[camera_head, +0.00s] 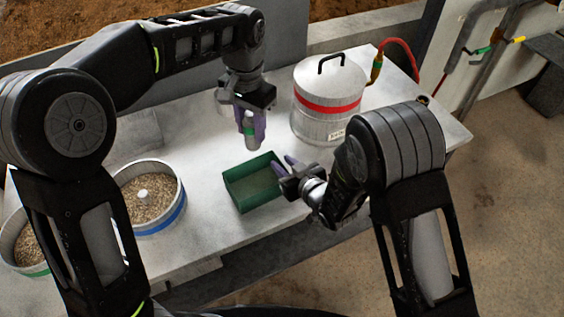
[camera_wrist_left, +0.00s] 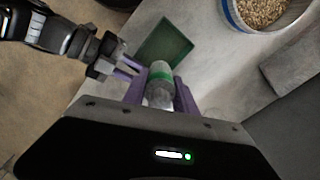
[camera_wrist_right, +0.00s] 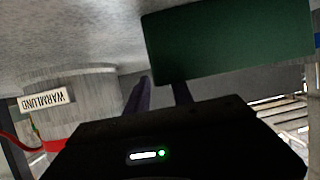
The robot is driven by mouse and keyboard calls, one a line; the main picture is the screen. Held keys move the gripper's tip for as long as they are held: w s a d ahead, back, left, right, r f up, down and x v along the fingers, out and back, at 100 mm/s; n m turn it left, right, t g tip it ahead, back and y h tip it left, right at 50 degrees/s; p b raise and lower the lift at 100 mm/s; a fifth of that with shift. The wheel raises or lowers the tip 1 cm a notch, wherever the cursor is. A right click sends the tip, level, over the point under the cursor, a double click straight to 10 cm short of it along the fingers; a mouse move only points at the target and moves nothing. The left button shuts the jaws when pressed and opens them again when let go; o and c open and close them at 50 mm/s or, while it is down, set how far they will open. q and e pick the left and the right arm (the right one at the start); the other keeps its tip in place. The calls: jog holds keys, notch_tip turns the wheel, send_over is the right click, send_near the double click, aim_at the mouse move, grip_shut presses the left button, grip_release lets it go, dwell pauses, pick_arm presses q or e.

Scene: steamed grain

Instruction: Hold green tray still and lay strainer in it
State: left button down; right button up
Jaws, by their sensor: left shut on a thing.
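The green tray (camera_head: 240,202) sits on the table, open side up, with nothing seen inside; the left wrist view also shows it (camera_wrist_left: 183,57). My left gripper (camera_head: 250,113) is shut on a small grey cylinder with a green band, which I take as the strainer (camera_head: 250,132). It holds this upright above the table, behind the tray; it also shows between the purple fingers (camera_wrist_left: 160,86). My right gripper (camera_head: 284,167) has its fingers apart at the tray's right wall. In the right wrist view the tray's side (camera_wrist_right: 225,42) is close to the fingertips; contact is unclear.
A metal pot (camera_head: 325,105) with a red band and lid stands right of my left gripper, a red hose behind it. A blue-banded round pan of grain (camera_head: 160,215) stands left of the tray, and a green-banded one (camera_head: 22,250) is further left. The table front edge is close.

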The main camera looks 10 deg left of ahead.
jog(key=shift+w+a+f, duration=0.25)
jog(key=shift+w+a, duration=0.1)
jog(key=shift+w, duration=0.1)
jog(key=shift+c, duration=0.6)
grip_shut()
dwell(0.6)
